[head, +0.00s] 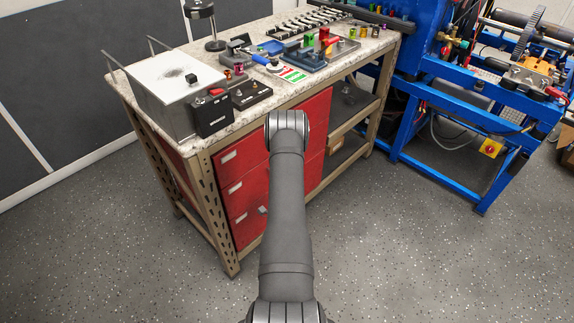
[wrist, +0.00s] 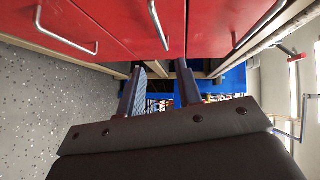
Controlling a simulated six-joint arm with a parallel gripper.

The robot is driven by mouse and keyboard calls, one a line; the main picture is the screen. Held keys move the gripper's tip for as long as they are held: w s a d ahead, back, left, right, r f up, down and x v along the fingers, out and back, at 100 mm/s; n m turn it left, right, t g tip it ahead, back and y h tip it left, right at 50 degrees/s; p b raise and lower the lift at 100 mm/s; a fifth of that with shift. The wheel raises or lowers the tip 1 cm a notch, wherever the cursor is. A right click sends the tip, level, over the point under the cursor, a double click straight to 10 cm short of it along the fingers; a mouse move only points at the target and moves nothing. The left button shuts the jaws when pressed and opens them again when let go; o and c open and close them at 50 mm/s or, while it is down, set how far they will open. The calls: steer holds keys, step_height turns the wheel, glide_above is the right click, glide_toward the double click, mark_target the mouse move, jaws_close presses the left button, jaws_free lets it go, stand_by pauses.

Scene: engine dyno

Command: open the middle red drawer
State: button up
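The red drawers form a stack in the workbench, with the middle red drawer (head: 247,184) between two others and partly hidden by my arm. Its front looks flush with its neighbours. In the wrist view the middle drawer (wrist: 120,14) shows at the top, with its silver bar handle (wrist: 158,26) upper centre. My gripper (wrist: 160,68) is open, its two dark fingers apart with nothing seen between them. The handle lies above the fingertips in that picture, and I see no contact. In the head view my arm hides the gripper.
The neighbouring drawers have silver handles, one at left (wrist: 66,30) and one at right (wrist: 258,22). The speckled benchtop (head: 190,145) carries a metal box, a black battery and tools. A blue frame (head: 450,115) stands at right. The grey floor (head: 400,270) in front is clear.

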steer(key=w, duration=0.5)
steer(key=w+f, duration=0.1)
steer(key=w, duration=0.5)
steer(key=w+f, duration=0.1)
steer(key=w, duration=0.4)
steer(key=shift+w+d+f, duration=0.1)
steer(key=shift+w+f, duration=0.05)
steer(key=shift+w, duration=0.2)
jaws_close()
